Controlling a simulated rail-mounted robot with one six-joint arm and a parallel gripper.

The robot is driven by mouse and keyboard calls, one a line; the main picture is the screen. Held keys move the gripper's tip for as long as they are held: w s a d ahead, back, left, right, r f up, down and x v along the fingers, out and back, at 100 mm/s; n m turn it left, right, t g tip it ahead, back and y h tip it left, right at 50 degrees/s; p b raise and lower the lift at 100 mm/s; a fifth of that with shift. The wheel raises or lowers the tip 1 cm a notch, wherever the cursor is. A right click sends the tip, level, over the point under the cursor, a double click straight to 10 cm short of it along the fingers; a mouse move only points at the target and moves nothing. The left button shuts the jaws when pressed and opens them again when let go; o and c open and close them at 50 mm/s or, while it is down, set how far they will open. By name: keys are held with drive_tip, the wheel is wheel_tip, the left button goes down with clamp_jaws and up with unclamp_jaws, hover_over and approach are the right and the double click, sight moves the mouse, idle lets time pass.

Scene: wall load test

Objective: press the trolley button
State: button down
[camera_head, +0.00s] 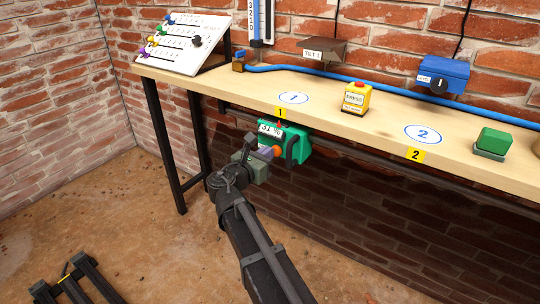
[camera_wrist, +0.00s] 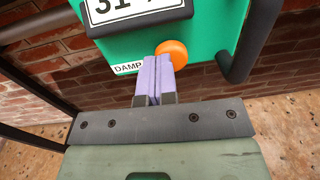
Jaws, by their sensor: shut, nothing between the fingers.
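The green trolley (camera_head: 298,130) hangs at the front edge of the bench, by the yellow tag 1. It carries a number display and a dark handle at its right, and shows close up in the wrist view (camera_wrist: 221,24). Its round orange button (camera_wrist: 177,49) is beside a label reading DAMP; the button also shows in the head view (camera_head: 277,151). My gripper (camera_head: 268,153) is in front of the trolley, its purple fingers (camera_wrist: 158,64) shut together and empty. The fingertips overlap the button's lower left part in the wrist view. I cannot tell whether they touch it.
A rail (camera_head: 345,156) runs under the wooden bench (camera_head: 330,98). On the bench stand a yellow PRESS box (camera_head: 356,98) with a red top, a green block (camera_head: 494,141) and a sloped board (camera_head: 185,42). A blue hose (camera_head: 385,83) runs along the back.

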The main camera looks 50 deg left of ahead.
drive_tip(key=shift+w, duration=0.15)
drive_tip(key=s+d, duration=0.2)
drive_tip(key=s, duration=1.2)
